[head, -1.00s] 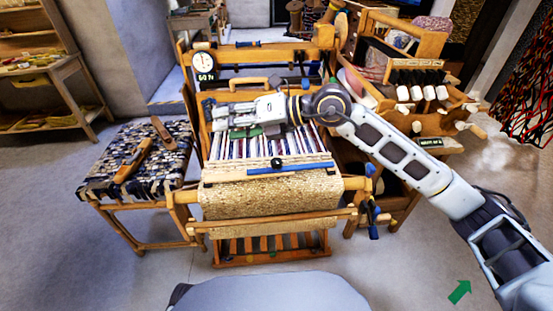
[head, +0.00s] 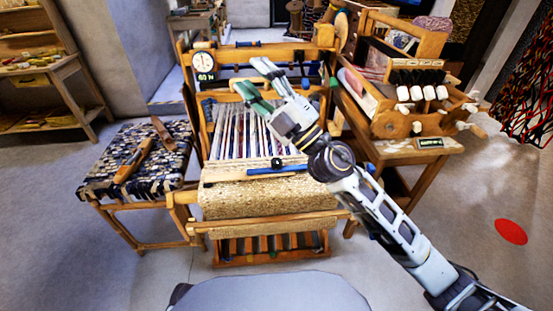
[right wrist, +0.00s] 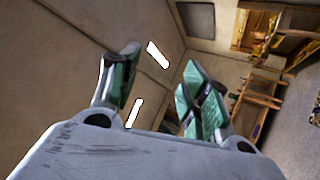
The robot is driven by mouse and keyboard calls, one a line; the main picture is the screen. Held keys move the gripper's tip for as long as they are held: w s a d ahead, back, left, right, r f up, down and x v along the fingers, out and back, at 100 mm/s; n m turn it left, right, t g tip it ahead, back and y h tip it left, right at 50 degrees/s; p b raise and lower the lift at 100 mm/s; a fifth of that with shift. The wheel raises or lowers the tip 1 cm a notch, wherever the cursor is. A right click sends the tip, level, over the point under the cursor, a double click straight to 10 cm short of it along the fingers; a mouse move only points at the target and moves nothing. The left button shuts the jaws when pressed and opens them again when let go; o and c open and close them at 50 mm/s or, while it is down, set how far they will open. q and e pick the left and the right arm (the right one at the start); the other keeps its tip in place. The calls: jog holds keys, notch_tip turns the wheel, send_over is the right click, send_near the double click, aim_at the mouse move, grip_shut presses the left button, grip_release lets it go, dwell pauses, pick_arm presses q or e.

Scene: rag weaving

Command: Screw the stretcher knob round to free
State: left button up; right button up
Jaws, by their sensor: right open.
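A small dark round knob (head: 277,163) sits on the blue stretcher bar (head: 290,170), which lies across the front of the woven cloth on the loom. I take this for the stretcher knob. My right gripper (head: 254,78) is open and empty. It points up and to the left over the back part of the loom, apart from the knob. Its forearm passes just right of the bar's right end. In the right wrist view its two green-padded fingers (right wrist: 160,72) are spread with nothing between them, and neither knob nor bar shows there. My left gripper is not in view.
A round dial (head: 204,62) stands at the loom's back left. A bench (head: 95,185) with a woven top and wooden tools is on the left. A side table (head: 455,148) holds a wooden rack at the right. A red disc (head: 511,232) shows over the right floor.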

jog(key=w+d+f+m+t+h, duration=0.2)
jog(key=d+f+m+h, duration=0.6)
jog(key=m+h, duration=0.1)
jog(key=w+d+f+m+t+h, duration=0.1)
jog(key=w+d+f+m+h, duration=0.2)
jog(key=d+f+m+h, duration=0.6)
notch_tip(320, 180, down, 9)
jog(key=s+d+m+g+h, duration=0.2)
jog(key=s+d+m+g, duration=0.1)
jog(key=g, duration=0.1)
jog(key=s+d+f+m+g+y, duration=0.1)
jog(key=s+d+f+m+g, duration=0.15)
jog(key=s+f+g, duration=1.4)
jog(key=s+a+f+t, duration=0.1)
jog(key=s+f, duration=0.3)
jog(key=f, duration=0.8)
jog(key=s+a+f+t, duration=0.2)
jog(key=s+f, duration=0.2)
jog(key=f, duration=0.8)
jog(key=shift+s+a+n+y, duration=0.3)
jog(key=shift+s+n, duration=0.05)
jog(key=shift+n, duration=0.1)
